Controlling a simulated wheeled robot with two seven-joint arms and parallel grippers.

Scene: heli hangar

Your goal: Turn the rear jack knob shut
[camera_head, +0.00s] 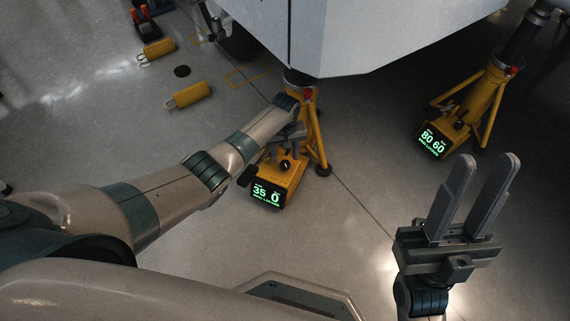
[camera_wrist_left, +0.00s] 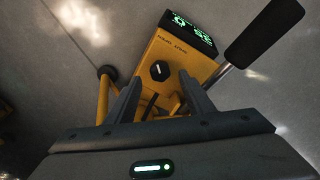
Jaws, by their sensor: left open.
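A yellow jack (camera_head: 279,178) stands under the aircraft's pale body in the middle of the head view, its green display reading 35 and 0. Its black knob (camera_head: 285,165) sits on top of the yellow housing. In the left wrist view the knob (camera_wrist_left: 159,71) shows a white line and lies just beyond my fingertips, centred between them. My left gripper (camera_wrist_left: 159,77) is open and empty over the housing; in the head view my left gripper (camera_head: 287,133) is partly hidden by its own wrist. My right gripper (camera_head: 488,160) is open and empty, raised at the right, away from the jacks.
A second yellow jack (camera_head: 462,118) at the right reads 80 and 60. A black-gripped lever (camera_wrist_left: 262,38) sticks out beside the near jack's display. The pale aircraft body (camera_head: 390,30) hangs overhead. Yellow chocks (camera_head: 188,95) lie at the left. The floor in front is clear.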

